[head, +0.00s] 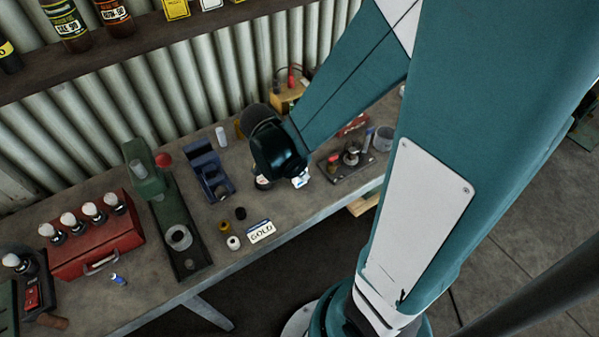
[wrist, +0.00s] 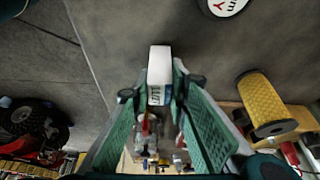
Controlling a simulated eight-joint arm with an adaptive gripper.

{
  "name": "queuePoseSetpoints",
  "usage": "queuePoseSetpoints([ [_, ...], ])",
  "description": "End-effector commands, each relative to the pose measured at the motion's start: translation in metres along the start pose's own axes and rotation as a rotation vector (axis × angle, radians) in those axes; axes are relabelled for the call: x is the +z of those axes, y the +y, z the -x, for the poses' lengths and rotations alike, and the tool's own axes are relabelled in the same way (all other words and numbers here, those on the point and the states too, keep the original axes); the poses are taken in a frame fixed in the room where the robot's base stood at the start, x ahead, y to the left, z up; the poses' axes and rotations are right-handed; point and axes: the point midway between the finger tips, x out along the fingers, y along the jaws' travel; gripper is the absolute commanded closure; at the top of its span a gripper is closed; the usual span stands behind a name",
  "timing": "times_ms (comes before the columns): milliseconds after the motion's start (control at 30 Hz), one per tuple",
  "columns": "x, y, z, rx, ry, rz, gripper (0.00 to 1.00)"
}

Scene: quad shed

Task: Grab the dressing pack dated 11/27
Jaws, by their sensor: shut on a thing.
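A small white pack (wrist: 159,62) with dark print and a blue patch on its near face sits between my fingertips in the wrist view. The print is too small to read a date from. My gripper (wrist: 160,90) is shut on the pack, one green finger pad on each side. In the head view a white bit of the pack (head: 300,181) shows just past my dark wrist, low over the bench, and my fingers are mostly hidden. I cannot tell if the pack touches the bench.
On the workbench (head: 110,260) stand a red toolbox (head: 100,250), a green press-like tool (head: 165,210), a blue holder (head: 208,175) and a GOLD card (head: 261,232). A tray (head: 350,168) of small parts is right of my wrist. A yellow cylinder (wrist: 268,100) is near my gripper.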

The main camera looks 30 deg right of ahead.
Motion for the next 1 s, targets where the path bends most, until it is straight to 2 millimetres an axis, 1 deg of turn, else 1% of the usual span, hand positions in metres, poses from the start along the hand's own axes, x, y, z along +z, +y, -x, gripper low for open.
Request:
queuePoseSetpoints([
  [167, -0.003, 0.000, 0.007, 0.000, 0.000, 0.000, 0.91],
  [367, -0.009, 0.001, 0.021, 0.000, 0.000, 0.000, 0.91],
  [800, -0.028, 0.000, 0.067, 0.000, 0.000, 0.000, 0.91],
  [1000, -0.034, 0.000, 0.082, 0.000, 0.000, 0.000, 0.91],
])
